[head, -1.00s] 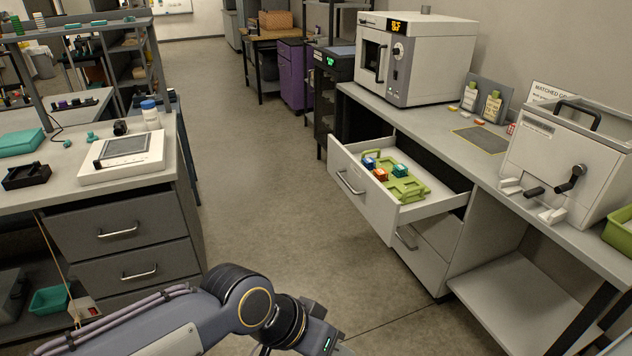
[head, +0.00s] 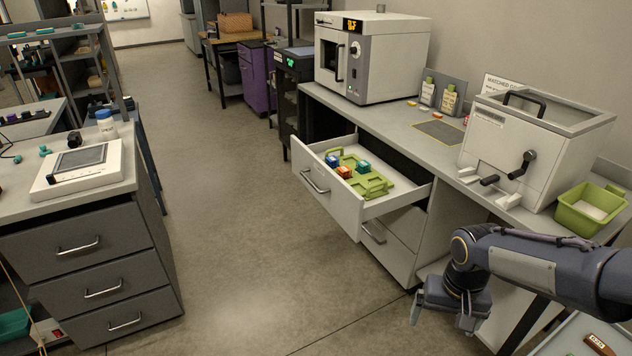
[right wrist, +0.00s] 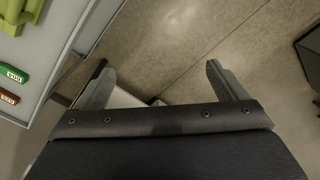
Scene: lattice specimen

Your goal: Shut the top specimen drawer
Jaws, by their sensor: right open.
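The top specimen drawer (head: 331,203) is white and stands pulled out from under the right bench in the head view. Its bar handle (head: 314,182) is on the front face. A green lattice tray (head: 373,187) with a few blue, orange and teal blocks lies inside. My right gripper (head: 441,318) is open and empty, fingers downward, low in front of the bench and nearer than the drawer, apart from it. In the right wrist view its two fingers (right wrist: 158,85) are spread over floor, with no drawer between them. My left gripper is out of view.
A closed lower drawer (head: 388,243) is below the open one. The right bench (head: 400,125) carries a white oven (head: 372,58), a cranked box (head: 535,150) and a green bin (head: 590,208). A grey drawer cabinet (head: 90,250) stands left. The floor (head: 240,230) between is clear.

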